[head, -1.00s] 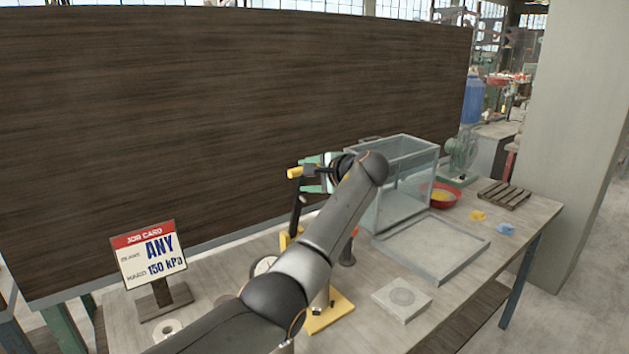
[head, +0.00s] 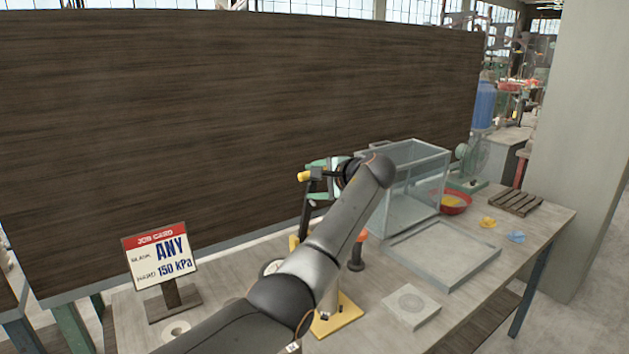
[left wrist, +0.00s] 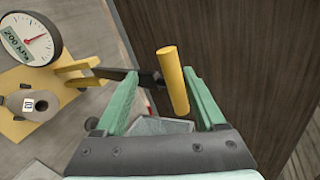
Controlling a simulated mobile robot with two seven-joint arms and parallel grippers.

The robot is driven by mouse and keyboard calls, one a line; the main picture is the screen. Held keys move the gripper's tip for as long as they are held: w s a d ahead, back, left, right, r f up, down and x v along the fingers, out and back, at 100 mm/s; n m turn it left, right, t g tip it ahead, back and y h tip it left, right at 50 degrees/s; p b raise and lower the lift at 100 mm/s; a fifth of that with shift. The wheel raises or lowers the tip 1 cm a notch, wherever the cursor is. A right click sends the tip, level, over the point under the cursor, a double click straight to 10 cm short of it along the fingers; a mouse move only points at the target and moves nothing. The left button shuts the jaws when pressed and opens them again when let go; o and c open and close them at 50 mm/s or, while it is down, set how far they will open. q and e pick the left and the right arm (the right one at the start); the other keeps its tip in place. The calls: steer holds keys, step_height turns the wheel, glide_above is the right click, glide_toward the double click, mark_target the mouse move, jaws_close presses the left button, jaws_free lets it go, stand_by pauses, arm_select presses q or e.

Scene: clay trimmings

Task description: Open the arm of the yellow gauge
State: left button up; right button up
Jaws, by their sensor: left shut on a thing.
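The yellow gauge has a yellow base (head: 338,316) on the table, and its round dial (head: 272,267) is partly hidden by my left arm. Its dark arm (head: 304,218) stands up steeply and ends in a yellow grip (head: 304,176). The left wrist view shows the dial (left wrist: 30,38) at upper left and the yellow grip (left wrist: 172,80) between the fingers. My left gripper (head: 314,180) has green fingers and is shut on the arm at its grip end; the exact contact is hard to see. The left gripper also shows in the wrist view (left wrist: 160,85). My right gripper is not in view.
A job card (head: 160,256) stands left of the gauge. A clear tank (head: 412,185) and a shallow tray (head: 450,262) are to its right, with a pale block (head: 411,306) in front. A red bowl (head: 455,208) and a dark panel (head: 200,130) stand behind.

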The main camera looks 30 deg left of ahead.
arm_select(q)
steer(key=b+v, duration=0.2)
steer(key=v, duration=1)
steer(key=shift+d, duration=0.2)
